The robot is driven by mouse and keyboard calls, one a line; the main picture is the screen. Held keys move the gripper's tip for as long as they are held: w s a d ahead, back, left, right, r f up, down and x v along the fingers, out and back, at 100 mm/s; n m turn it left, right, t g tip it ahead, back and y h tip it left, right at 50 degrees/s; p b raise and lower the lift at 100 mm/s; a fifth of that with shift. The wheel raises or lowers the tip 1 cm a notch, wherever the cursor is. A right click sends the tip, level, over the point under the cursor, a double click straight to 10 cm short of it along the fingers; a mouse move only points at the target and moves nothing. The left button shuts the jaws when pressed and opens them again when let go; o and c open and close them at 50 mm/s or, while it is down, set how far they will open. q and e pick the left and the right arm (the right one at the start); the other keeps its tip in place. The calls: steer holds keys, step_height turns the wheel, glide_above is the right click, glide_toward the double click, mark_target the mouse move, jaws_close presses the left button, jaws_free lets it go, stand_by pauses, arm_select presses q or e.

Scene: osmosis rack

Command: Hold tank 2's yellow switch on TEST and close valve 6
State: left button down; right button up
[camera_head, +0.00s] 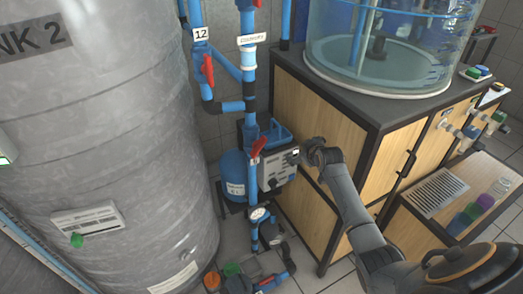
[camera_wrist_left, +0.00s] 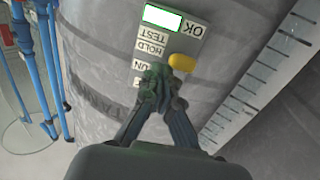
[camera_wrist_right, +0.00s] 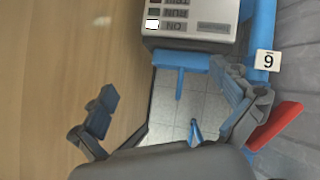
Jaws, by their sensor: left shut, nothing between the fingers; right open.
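Tank 2 (camera_head: 110,150) is the big grey tank at left in the head view. In the left wrist view its panel (camera_wrist_left: 150,50), seen upside down, carries OK, TEST and HOLD labels and a lit screen. The yellow switch (camera_wrist_left: 181,63) is beside the HOLD label. My left gripper (camera_wrist_left: 165,82) is shut and empty, its tips right by the switch; contact is unclear. In the right wrist view my right gripper (camera_wrist_right: 172,100) is open. A red valve handle (camera_wrist_right: 275,126) lies just outside its right finger, below the tag 6 (camera_wrist_right: 267,61). My right gripper (camera_head: 315,152) also shows in the head view.
A grey control box (camera_head: 279,168) stands between the blue pipes and my right gripper. A wooden cabinet (camera_head: 310,115) with a clear tank (camera_head: 390,60) on top is at right. Pipe 12 has a red handle (camera_head: 207,69). Pumps and pipes crowd the floor below.

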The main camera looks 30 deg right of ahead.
steer(key=s+a+n+t, duration=0.4)
steer(key=a+n, duration=0.1)
steer(key=a, duration=0.3)
steer(key=n+t+y, duration=0.3)
glide_toward(261, 150)
steer(key=w, duration=0.9)
steer(key=shift+w+a, duration=0.15)
steer(key=shift+w, duration=0.15)
steer(key=shift+c, duration=0.2)
steer(key=c, duration=1)
